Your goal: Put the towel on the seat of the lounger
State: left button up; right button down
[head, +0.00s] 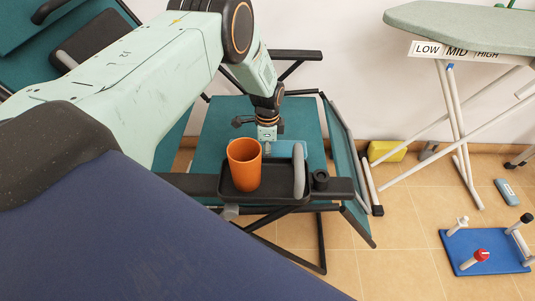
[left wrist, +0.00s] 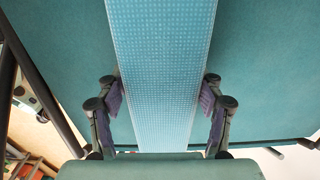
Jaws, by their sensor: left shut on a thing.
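The lounger has a teal fabric seat (head: 226,118) in a dark frame. The teal fabric also fills most of the left wrist view (left wrist: 265,70). My left gripper (head: 267,133) is low over the seat and points down. It is shut on the light-blue towel (head: 288,149), with one finger against each long side. In the left wrist view the folded towel (left wrist: 162,60) runs as a straight band between the fingers of the left gripper (left wrist: 162,95). I cannot tell whether the towel touches the seat. The black tray hides part of it in the head view. My right gripper is not in view.
A black side tray (head: 272,190) on the lounger's near side holds an orange cup (head: 244,165) and a grey item (head: 299,170). An ironing board (head: 465,25) stands at right. A yellow block (head: 388,151) and a blue peg board (head: 485,252) are on the tiled floor.

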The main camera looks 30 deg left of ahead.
pick_arm(q)
jog(key=shift+w+a, duration=0.1)
jog(key=shift+w, duration=0.05)
jog(key=o, duration=1.3)
jog(key=shift+f, duration=0.15)
jog(key=shift+r, duration=0.3)
notch_tip(320, 180, up, 12)
jog(key=p, duration=0.4)
jog(key=shift+p, duration=0.4)
jog(key=shift+f, duration=0.1)
